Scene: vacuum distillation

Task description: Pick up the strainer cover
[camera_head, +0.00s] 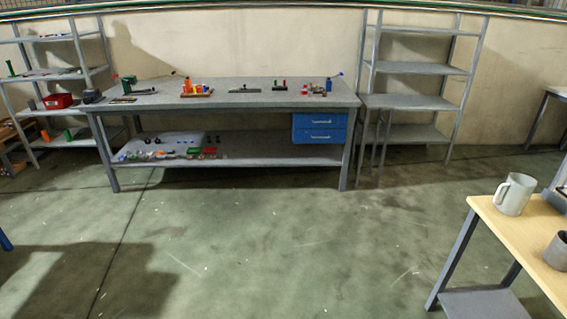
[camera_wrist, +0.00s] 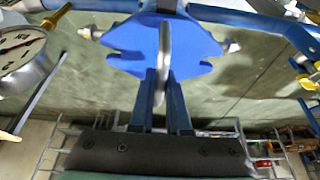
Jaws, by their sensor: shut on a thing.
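In the wrist view my gripper (camera_wrist: 163,88) reaches up from the bottom edge with its two dark blue fingers close together. It is shut on a thin grey piece seen nearly edge-on, which I take to be the strainer cover (camera_wrist: 164,50). The cover stands upright between the fingers and sticks out beyond their tips. A blue flat part (camera_wrist: 130,42) with notched edges lies behind it; I cannot tell whether the two touch. The head view shows neither my gripper nor the cover.
In the wrist view, a round pressure gauge (camera_wrist: 20,50) is at the left, with blue tubing around. In the head view, a grey workbench (camera_head: 235,98) stands at the back, shelves (camera_head: 415,68) beside it, and a wooden table (camera_head: 525,240) at right. The floor between is clear.

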